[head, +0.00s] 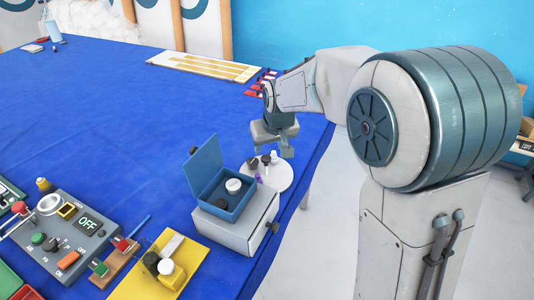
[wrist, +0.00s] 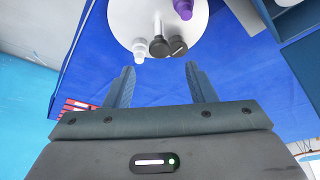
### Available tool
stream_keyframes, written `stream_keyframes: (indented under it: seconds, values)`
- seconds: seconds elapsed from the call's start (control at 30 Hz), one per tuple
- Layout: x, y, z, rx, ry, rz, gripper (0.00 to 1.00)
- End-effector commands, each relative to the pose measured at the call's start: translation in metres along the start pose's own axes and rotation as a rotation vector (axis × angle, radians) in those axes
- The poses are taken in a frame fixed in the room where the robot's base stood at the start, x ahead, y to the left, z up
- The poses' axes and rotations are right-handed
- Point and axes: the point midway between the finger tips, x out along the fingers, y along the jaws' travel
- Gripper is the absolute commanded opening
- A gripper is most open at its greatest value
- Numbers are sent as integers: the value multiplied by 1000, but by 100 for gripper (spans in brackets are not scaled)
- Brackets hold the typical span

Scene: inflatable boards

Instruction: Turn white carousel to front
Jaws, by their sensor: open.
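The white carousel (head: 281,181) is a round disc on the right edge of the blue table, behind the white drawer box. It also shows at the top of the wrist view (wrist: 128,18). Several small pieces stand on it: a purple one (wrist: 184,9), a white one (wrist: 139,49) and dark knobs (wrist: 158,46). My gripper (wrist: 160,80) is open and empty, pointing at the carousel's edge. The dark knobs lie just beyond the gap between its fingers, apparently untouched. In the head view my gripper (head: 275,146) is above the far side of the carousel and partly overlaps it.
A white drawer box (head: 243,232) with an open blue box (head: 222,200) on it stands close in front of the carousel. A control panel (head: 62,228) and a yellow board (head: 150,285) lie at the front left. The middle of the blue table (head: 130,110) is clear.

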Motion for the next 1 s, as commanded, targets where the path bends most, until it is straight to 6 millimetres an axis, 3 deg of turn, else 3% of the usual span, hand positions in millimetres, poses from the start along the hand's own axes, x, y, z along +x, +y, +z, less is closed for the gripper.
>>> stream_keyframes:
  seconds: [0.1,0.33,0.77,0.97,1.0]
  values:
    - [24,0,1,1,-5,0,51]
    - [54,0,1,1,-3,0,51]
    - [64,0,0,1,0,0,51]
    - [64,0,0,1,0,0,0]
    - [64,0,0,1,0,0,0]
